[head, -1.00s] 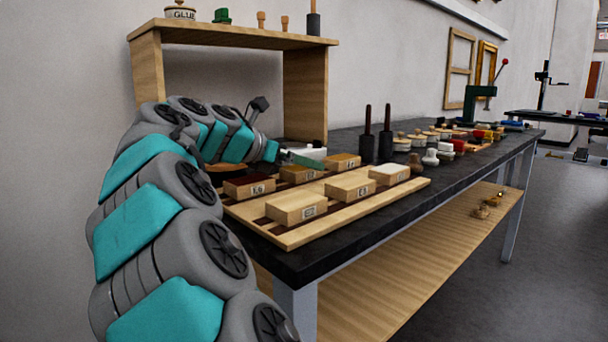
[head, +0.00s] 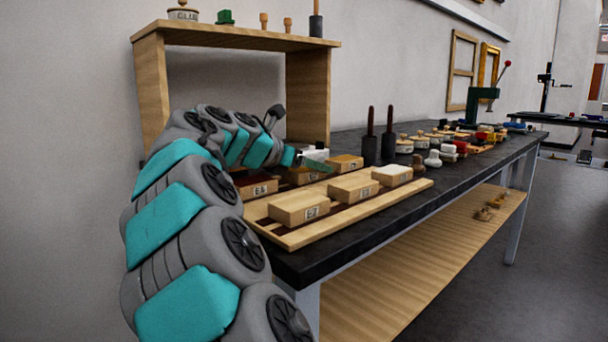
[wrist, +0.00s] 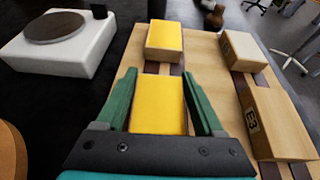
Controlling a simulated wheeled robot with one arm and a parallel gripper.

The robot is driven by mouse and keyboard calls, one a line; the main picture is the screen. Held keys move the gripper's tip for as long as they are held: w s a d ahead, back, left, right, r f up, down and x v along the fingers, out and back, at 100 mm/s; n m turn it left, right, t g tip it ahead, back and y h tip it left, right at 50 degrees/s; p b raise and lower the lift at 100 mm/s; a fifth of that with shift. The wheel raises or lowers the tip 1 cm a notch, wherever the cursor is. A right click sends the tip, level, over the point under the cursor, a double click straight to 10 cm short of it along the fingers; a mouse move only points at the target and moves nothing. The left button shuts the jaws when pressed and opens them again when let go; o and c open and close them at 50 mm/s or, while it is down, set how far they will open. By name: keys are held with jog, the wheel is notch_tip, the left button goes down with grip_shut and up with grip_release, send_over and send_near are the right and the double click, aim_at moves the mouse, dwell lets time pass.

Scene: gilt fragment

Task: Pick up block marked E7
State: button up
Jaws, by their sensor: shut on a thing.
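My gripper (wrist: 158,105) has its green fingers on both sides of a yellow-topped block (wrist: 158,103) and is shut on it. In the head view this is the middle block of the back row, partly hidden by my gripper (head: 316,165); its label is too small to read surely. It looks still at tray level. Another pale block (head: 300,207) sits at the near front of the wooden tray (head: 290,238); its label may read E7, but it is small. A block marked E3 (wrist: 280,122) stands to the right in the wrist view.
A dark-topped block (head: 257,186) sits at the tray's near back. Another yellow-topped block (wrist: 165,40) is just ahead of the held one. A white box with a round disc (wrist: 60,40) stands at left. A wooden shelf (head: 235,38) rises behind my arm.

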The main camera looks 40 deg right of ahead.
jog(key=c, duration=0.6)
jog(key=shift+r, duration=0.15)
